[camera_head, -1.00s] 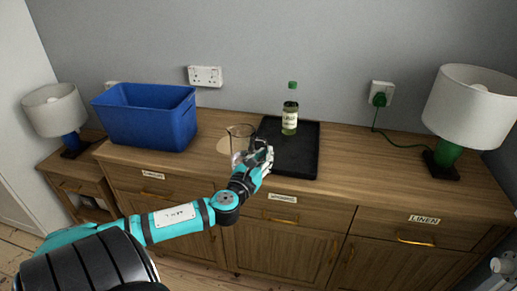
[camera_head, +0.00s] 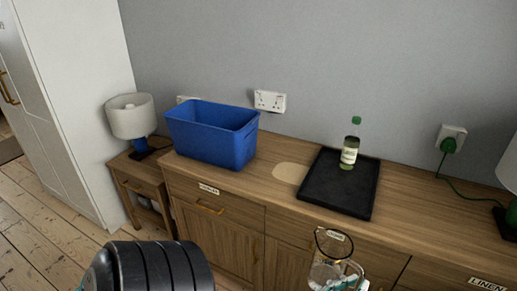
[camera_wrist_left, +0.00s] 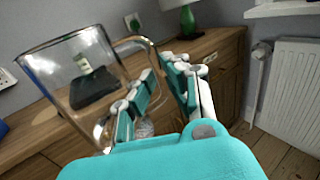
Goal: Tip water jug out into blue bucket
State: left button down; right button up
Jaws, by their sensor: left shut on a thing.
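The clear glass water jug (camera_head: 333,245) is held off the surface, in front of the sideboard's front edge at the bottom of the head view. My left gripper (camera_head: 348,283) is shut on it at its handle side; the gripper is partly cut off by the frame. In the left wrist view the jug (camera_wrist_left: 75,75) hangs beside my left fingers (camera_wrist_left: 155,92), its handle running to them. I cannot tell the water level clearly. The blue bucket (camera_head: 205,140) stands upright on the sideboard, left of and beyond the jug. My right gripper is not in view.
The sideboard (camera_head: 245,190) has a pale round mat (camera_head: 290,173), a black tray (camera_head: 335,198) and a green-capped bottle (camera_head: 350,152) on the tray. Lamps stand left (camera_head: 132,120) and right (camera_head: 510,215). Wood between bucket and mat is clear.

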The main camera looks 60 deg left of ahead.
aim_at(221, 135)
jog(key=k+j, duration=0.1)
jog(key=j, duration=0.2)
jog(key=k+j, duration=0.15)
jog(key=j, duration=0.15)
jog(key=k+j, duration=0.1)
jog(key=j, duration=0.25)
jog(key=k+j, duration=0.15)
jog(key=j, duration=0.15)
